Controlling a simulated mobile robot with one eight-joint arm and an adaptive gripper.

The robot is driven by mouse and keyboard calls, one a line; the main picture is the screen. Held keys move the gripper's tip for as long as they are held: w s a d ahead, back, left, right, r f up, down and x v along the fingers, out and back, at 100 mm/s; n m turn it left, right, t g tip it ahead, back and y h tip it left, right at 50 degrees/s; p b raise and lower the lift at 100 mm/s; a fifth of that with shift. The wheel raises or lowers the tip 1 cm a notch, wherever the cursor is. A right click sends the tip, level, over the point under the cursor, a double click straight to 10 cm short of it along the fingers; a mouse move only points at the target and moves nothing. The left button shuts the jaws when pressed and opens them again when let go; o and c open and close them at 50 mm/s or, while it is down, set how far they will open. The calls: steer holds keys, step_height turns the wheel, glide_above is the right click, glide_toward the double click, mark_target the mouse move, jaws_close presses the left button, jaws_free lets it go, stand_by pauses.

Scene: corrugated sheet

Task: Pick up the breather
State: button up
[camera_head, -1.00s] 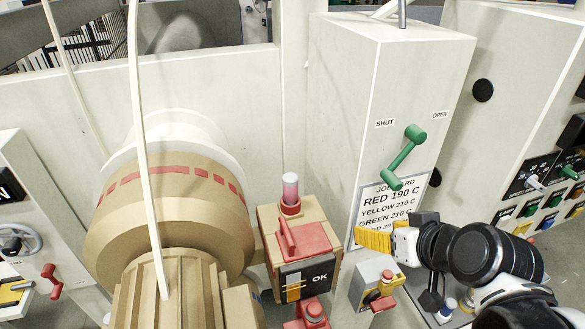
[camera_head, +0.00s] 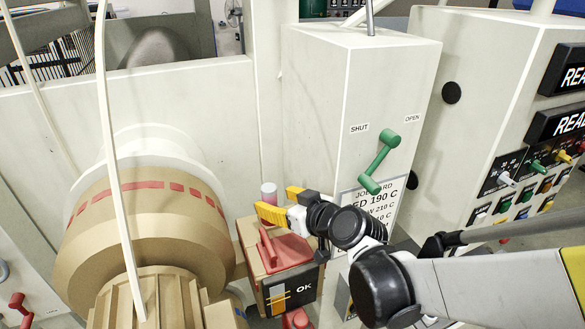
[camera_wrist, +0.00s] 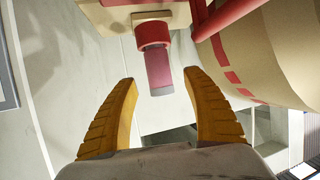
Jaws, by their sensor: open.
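The breather (camera_head: 268,188) is a small clear cylinder with a pinkish tint. It stands upright on top of a tan box with a red handle and an OK panel (camera_head: 290,284). In the wrist view the breather (camera_wrist: 158,70) sticks out of a red collar (camera_wrist: 152,34). My gripper (camera_head: 281,202) has yellow fingers and is open beside the breather, partly hiding its lower part in the head view. In the wrist view the breather's free end lies between the fingertips of my gripper (camera_wrist: 159,78), with gaps on both sides; I cannot tell the depth.
A large tan drum (camera_head: 150,225) with red marks stands left of the box, and a thin white cable crosses it. A pale cabinet with a green lever (camera_head: 379,162) stands behind my arm. A control panel (camera_head: 535,160) is at the right.

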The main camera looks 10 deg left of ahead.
mark_target(273, 197)
steer(key=x, duration=0.4)
steer(key=shift+r, duration=0.15)
jaws_close()
steer(key=shift+r, duration=0.1)
